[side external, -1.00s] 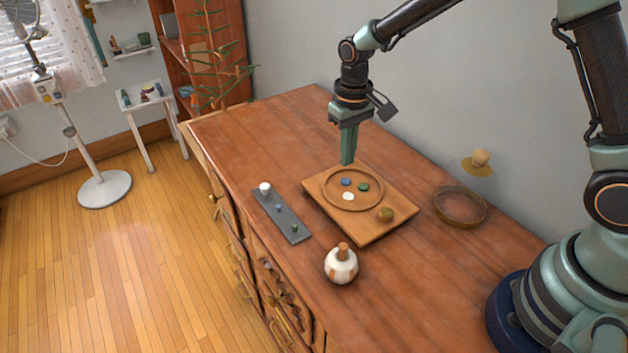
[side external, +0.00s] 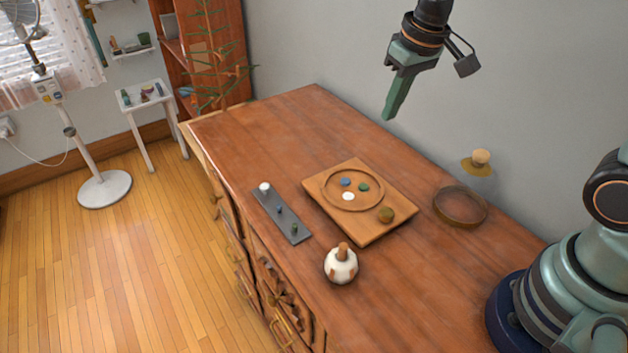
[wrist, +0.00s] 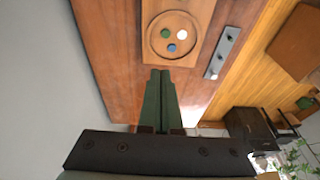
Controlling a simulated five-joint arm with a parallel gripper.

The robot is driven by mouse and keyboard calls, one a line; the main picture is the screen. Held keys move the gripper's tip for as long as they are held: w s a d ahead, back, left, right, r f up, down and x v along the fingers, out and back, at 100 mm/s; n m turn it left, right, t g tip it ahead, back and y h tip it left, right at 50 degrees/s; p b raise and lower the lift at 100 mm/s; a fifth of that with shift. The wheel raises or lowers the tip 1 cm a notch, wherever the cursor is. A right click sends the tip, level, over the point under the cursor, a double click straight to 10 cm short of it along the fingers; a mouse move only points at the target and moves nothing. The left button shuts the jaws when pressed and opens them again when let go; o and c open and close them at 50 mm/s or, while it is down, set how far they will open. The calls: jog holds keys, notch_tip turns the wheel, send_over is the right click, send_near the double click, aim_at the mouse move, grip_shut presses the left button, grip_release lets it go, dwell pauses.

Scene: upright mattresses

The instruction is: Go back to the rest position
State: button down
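My gripper (side external: 389,116) hangs in the air above the back of the wooden dresser top, well clear of the surface and up and right of the wooden board (side external: 322,208). In the wrist view its two green fingers (wrist: 159,73) lie together, with nothing seen between them. The board's round recess holds a blue disc (side external: 345,182), a green disc (side external: 363,187) and a white disc (side external: 348,196).
A grey strip with small pegs (side external: 286,224) lies left of the board. A white bottle with a stopper (side external: 341,266) stands in front. A brown ring (side external: 460,222) lies at right, near the wall.

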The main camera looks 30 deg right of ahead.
jog(key=s+d+r+t, duration=0.2)
jog(key=s+r, duration=0.2)
jog(key=s, duration=0.5)
jog(key=shift+d+t, duration=0.4)
